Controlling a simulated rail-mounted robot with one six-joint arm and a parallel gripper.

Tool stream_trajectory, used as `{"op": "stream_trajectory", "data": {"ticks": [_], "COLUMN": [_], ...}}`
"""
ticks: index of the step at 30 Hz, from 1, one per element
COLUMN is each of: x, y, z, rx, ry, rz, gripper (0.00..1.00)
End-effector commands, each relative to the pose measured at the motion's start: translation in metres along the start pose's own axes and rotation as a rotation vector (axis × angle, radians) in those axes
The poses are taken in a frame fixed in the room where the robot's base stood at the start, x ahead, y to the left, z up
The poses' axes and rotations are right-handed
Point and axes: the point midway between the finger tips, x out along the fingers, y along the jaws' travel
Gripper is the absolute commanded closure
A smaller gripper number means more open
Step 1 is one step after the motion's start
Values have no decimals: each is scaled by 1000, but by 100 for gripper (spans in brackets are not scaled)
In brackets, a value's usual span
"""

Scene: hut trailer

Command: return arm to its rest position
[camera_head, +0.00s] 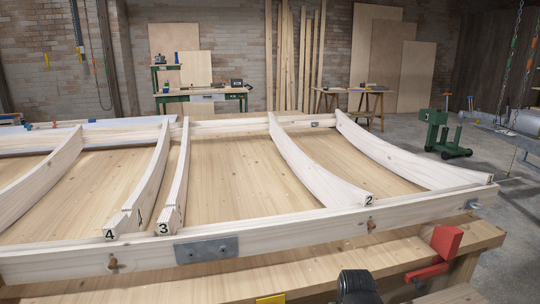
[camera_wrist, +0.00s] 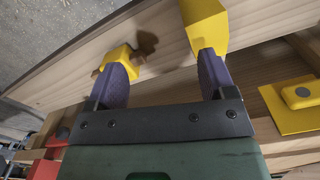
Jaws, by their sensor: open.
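My gripper (camera_wrist: 162,50) shows in the wrist view with its two dark purple fingers spread apart and yellow at their ends. In the head view a dark rounded part at the bottom edge looks like my arm; the gripper itself does not show there.
A white timber frame (camera_head: 300,232) with curved numbered ribs (camera_head: 320,172) lies on the wooden bench (camera_head: 310,268). A red clamp-like piece (camera_head: 446,241) stands at the bench's right front. Concrete floor (camera_head: 510,245) is open at right.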

Motion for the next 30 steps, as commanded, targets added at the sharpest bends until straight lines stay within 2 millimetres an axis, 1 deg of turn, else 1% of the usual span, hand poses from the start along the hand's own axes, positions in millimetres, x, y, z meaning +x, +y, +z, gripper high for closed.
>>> {"op": "stream_trajectory", "data": {"ticks": [1, 3, 5, 6, 8, 11, 12, 14, 15, 18, 20, 22, 30], "x": [0, -44, -65, -80, -103, -147, -167, -199, -220, -257, -267, -271, -265], "y": [-25, -21, -20, -20, -20, -19, -19, -19, -19, -18, -18, -18, -18], "z": [0, -1, -1, -1, -1, -1, -1, -1, -1, -1, -1, -1, -1], "rx": [-60, -50, -48, -47, -46, -45, -45, -45, -44, -44, -44, -44, -43], "ry": [1, 1, 1, 2, 2, 2, 2, 2, 2, 3, 3, 3, 3], "rz": [0, -1, -2, -2, -2, -2, -3, -3, -3, -3, -3, -3, -3], "gripper": [23, 23, 23, 23, 23, 23, 23, 23, 23, 23, 23, 23, 23]}}
